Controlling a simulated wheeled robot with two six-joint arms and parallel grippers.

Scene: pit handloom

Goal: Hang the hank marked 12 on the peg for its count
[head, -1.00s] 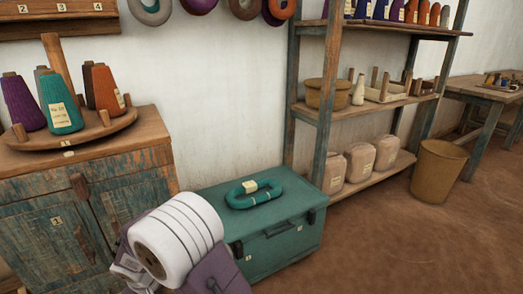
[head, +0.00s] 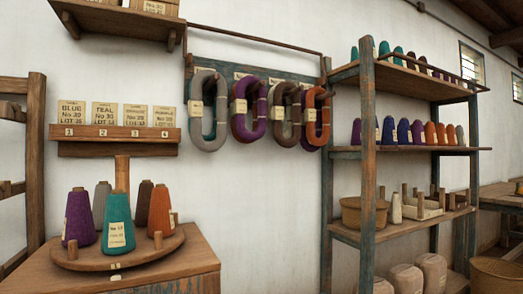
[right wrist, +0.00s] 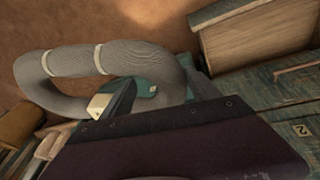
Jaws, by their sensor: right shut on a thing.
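My right gripper (right wrist: 125,100) is shut on a grey hank (right wrist: 130,58) in the right wrist view. The hank is a thick loop with pale ties and hangs beyond the fingers. A small cream tag (right wrist: 98,104) shows beside the fingers; I cannot read a mark on it. In the head view a teal peg board (head: 265,72) on the wall carries a grey hank (head: 196,112), a purple hank (head: 238,122), a brown hank (head: 278,125) and an orange hank (head: 312,115). Their tags are too small to read, and the pegs are mostly hidden. Neither gripper shows in the head view.
A cabinet (head: 190,265) bears a round stand (head: 80,258) with several yarn cones. A numbered card rack (head: 115,133) is on the wall above. A tall shelf (head: 368,170) with cones stands right of the hanks. The wall below the hanks is clear.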

